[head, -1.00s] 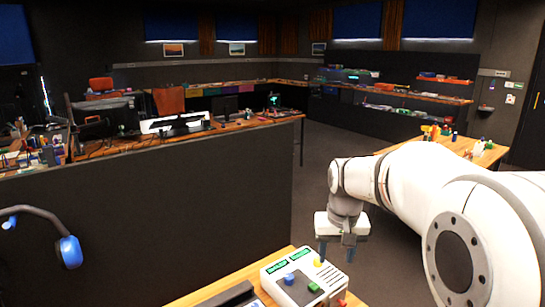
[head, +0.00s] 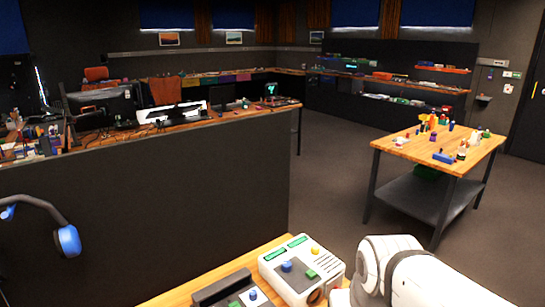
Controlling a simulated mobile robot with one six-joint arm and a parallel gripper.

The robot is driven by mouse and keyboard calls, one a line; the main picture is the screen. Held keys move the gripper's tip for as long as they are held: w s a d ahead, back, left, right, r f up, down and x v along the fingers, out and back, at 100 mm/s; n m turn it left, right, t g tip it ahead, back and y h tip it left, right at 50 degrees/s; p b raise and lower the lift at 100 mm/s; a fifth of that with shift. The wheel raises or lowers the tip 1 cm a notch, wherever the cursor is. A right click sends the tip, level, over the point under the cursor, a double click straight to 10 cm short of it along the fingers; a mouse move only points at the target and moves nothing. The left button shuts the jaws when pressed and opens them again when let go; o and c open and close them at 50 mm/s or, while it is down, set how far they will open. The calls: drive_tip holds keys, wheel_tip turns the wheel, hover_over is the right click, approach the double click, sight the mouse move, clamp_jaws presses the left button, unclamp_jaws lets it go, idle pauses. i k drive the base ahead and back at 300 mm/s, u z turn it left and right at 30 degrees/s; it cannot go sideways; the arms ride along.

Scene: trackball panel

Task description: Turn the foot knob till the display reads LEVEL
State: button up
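The white panel box (head: 299,285) stands on a wooden bench at the bottom middle of the head view. On its top are a blue ball or knob (head: 286,266), a green button (head: 311,274) and a yellow knob (head: 316,250). Two small green-lit displays (head: 298,241) sit along its back edge; their text is too small to read. A red-orange part (head: 316,297) shows low on the near right side; I cannot tell whether it is the foot knob. My gripper is out of view; only my white arm shows at the bottom right, close to the panel's right side.
A dark unit (head: 222,289) with blue and green parts stands left of the panel on the wooden bench (head: 180,296). A dark partition (head: 150,215) rises behind. A wooden table (head: 425,150) with several small items stands back right, with open floor (head: 325,190) between.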

sight(315, 250)
drive_tip(key=u, duration=2.35)
drive_tip(key=k, duration=0.95)
drive_tip(key=z, duration=1.65)
drive_tip(key=i, duration=1)
drive_tip(key=z, duration=0.1)
